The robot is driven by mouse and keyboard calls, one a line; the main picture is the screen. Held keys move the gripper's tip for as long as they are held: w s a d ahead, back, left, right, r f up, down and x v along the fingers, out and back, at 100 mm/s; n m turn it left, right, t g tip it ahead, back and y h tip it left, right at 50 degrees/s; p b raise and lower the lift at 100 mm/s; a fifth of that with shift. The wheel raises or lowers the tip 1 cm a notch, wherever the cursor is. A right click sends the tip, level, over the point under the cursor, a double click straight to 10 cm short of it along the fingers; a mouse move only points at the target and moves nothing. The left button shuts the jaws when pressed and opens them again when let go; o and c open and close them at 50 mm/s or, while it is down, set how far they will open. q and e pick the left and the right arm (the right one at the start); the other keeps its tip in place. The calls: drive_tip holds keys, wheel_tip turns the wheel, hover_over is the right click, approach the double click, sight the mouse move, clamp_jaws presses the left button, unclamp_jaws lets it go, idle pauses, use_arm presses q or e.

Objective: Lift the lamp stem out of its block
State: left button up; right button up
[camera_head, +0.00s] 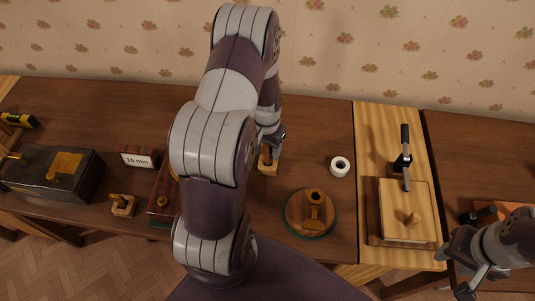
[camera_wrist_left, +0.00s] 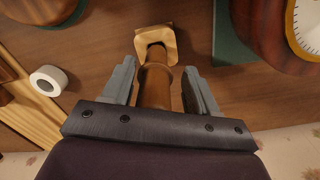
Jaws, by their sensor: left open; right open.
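The brown lamp stem (camera_wrist_left: 154,86) stands in a pale wooden block (camera_wrist_left: 152,40) on the table. In the head view the block (camera_head: 268,167) shows just beneath my left gripper (camera_head: 269,144), and the stem is mostly hidden there. In the left wrist view my left gripper (camera_wrist_left: 157,88) is open, with one finger on each side of the stem. A gap shows beside the stem, most clearly at the right finger. My right gripper (camera_head: 459,273) is open and empty at the lower right, beside the table's front edge.
A round wooden base (camera_head: 296,223) with a brass-coloured fitting stands right of the block. Beyond it are a white roll (camera_head: 340,166) and a board with a clamp (camera_head: 407,205). A sign (camera_head: 139,158) and dark box (camera_head: 38,181) stand left. A clock (camera_wrist_left: 307,25) shows in the wrist view.

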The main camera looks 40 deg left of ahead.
use_arm(q)
drive_tip(key=shift+d+r, duration=0.15)
drive_tip(key=shift+d, duration=0.2)
clamp_jaws()
drive_tip(key=shift+a, duration=0.15)
use_arm(e)
drive_tip(key=shift+d, duration=0.25)
drive_tip(key=shift+r, duration=0.1)
use_arm(q)
drive_tip(key=shift+r+p, duration=0.3)
drive_tip(key=shift+p, duration=0.05)
use_arm(e)
drive_tip(key=shift+r, duration=0.25)
use_arm(q)
drive_tip(key=shift+r+p, duration=0.3)
drive_tip(key=shift+r, duration=0.05)
use_arm(e)
drive_tip(key=shift+r, duration=0.3)
use_arm(q)
drive_tip(key=shift+r+p, duration=4.7)
drive_tip(key=shift+r, duration=0.75)
use_arm(e)
wheel_tip(320, 180, up, 9)
drive_tip(key=shift+r, duration=0.15)
